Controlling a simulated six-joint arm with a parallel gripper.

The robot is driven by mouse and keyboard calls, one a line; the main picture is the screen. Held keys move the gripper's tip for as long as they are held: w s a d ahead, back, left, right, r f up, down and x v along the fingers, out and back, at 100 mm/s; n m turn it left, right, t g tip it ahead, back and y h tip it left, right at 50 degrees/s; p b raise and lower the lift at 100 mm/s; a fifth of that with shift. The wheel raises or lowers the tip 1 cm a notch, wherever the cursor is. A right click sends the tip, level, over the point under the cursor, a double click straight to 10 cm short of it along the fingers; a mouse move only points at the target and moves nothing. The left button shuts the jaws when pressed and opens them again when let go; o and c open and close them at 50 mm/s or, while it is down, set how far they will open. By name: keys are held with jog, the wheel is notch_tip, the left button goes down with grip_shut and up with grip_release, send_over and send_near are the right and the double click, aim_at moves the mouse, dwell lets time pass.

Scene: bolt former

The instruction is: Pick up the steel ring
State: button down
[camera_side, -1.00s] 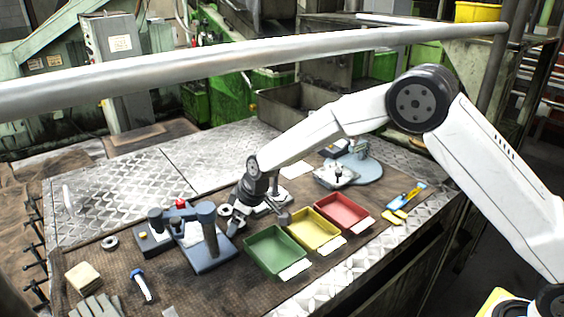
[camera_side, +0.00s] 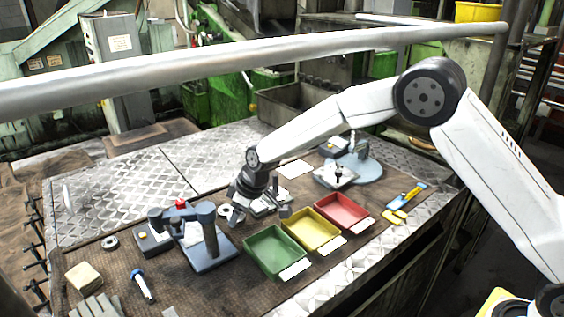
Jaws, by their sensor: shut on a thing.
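My gripper (camera_side: 237,218) points down beside the blue-grey press stand, behind the green bin. It is shut on the steel ring (camera_side: 225,211), a small pale grey ring at the left of the fingertips. The fingers hide part of the ring, and the exact grip is too small to make out. Another small grey ring (camera_side: 110,242) lies apart on the brown mat at the left.
The blue-grey press stand (camera_side: 212,245) is close at the left of my gripper. Green (camera_side: 262,262), yellow (camera_side: 318,243) and red (camera_side: 350,222) bins stand in a row to the right. A small grey cylinder (camera_side: 285,212) stands behind the bins. A long pipe (camera_side: 250,62) crosses above.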

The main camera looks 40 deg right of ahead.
jog(key=s+d+r, duration=0.3)
jog(key=s+r, duration=0.8)
jog(key=s, duration=0.2)
jog(key=shift+s+d, duration=0.25)
jog(key=shift+s, duration=0.05)
dwell(0.5)
jog(key=w+d+f+m+h, duration=0.1)
jog(key=d+f+m, duration=0.2)
jog(key=d, duration=0.4)
jog(key=w+d+f+m+h, duration=0.1)
jog(key=d+f+m+h, duration=0.1)
jog(key=d+m, duration=0.3)
jog(key=w+a+n+y, duration=0.1)
jog(key=w+a+n, duration=0.25)
jog(key=w, duration=0.75)
jog(key=shift+w+d+r+n+g+y, duration=0.15)
jog(key=shift+w+d+r+n+y, duration=0.15)
jog(key=shift+w+r+n+y, duration=0.7)
jog(key=shift+w+d+r+n+g, duration=0.3)
jog(key=shift+r+n, duration=0.35)
jog(key=shift+n, duration=1)
jog(key=shift+w+d+r+n+g+y, duration=0.1)
jog(key=shift+w+d+r+n+y, duration=0.35)
jog(key=shift+r+n, duration=0.6)
jog(key=shift+a+f+n, duration=0.1)
jog(key=shift+f+n, duration=0.15)
jog(key=shift+n, duration=0.1)
